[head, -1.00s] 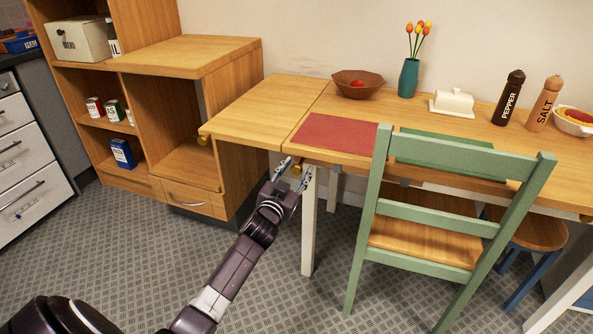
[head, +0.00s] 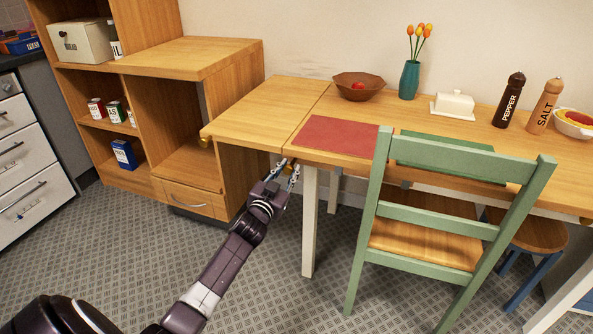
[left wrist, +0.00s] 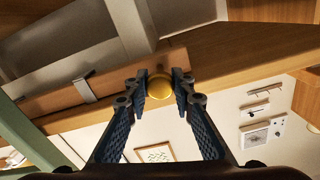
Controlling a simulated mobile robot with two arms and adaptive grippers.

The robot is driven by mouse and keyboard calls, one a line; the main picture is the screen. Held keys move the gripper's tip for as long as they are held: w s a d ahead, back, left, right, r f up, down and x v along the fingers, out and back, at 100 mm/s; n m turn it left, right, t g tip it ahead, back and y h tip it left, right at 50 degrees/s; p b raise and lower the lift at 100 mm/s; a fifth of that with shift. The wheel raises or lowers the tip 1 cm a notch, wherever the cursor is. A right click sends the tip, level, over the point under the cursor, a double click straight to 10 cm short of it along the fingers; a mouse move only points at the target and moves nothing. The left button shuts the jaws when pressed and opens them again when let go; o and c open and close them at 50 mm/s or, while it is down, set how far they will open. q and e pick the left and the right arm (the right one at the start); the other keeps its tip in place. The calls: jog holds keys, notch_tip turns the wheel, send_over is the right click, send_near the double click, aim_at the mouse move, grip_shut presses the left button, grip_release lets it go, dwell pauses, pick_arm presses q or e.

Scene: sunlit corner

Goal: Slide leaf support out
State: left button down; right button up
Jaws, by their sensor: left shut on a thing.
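The dining table's left leaf (head: 262,108) lies level with the tabletop. My left gripper (head: 289,172) is under the table's front edge, near the seam between leaf and top and beside the white front leg. In the left wrist view the gripper (left wrist: 160,90) is shut on a round brass knob (left wrist: 159,88), with one finger on each side of it. I take this knob to be on the leaf support; the support's bar is mostly hidden under the tabletop. Another brass knob (head: 205,141) shows under the leaf's left end. My right gripper is not in view.
A green chair (head: 455,210) stands close at the right. The white table leg (head: 309,225) is just right of my gripper. A wooden cabinet (head: 240,165) stands left, behind the leaf. A red placemat (head: 335,135) and a brown bowl (head: 358,87) are on the table. Floor in front is clear.

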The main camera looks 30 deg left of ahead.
pick_arm(q)
jog(key=s+a, duration=0.2)
jog(key=a, duration=0.7)
jog(key=s+a, duration=0.2)
jog(key=a, duration=0.8)
jog(key=shift+s, duration=0.3)
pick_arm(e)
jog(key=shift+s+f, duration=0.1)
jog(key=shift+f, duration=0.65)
pick_arm(q)
jog(key=shift+a, duration=0.1)
jog(key=c, duration=1.6)
grip_release()
jog(key=shift+s, duration=0.1)
jog(key=v, duration=1.1)
jog(key=shift+s, duration=0.4)
jog(key=shift+d, duration=0.25)
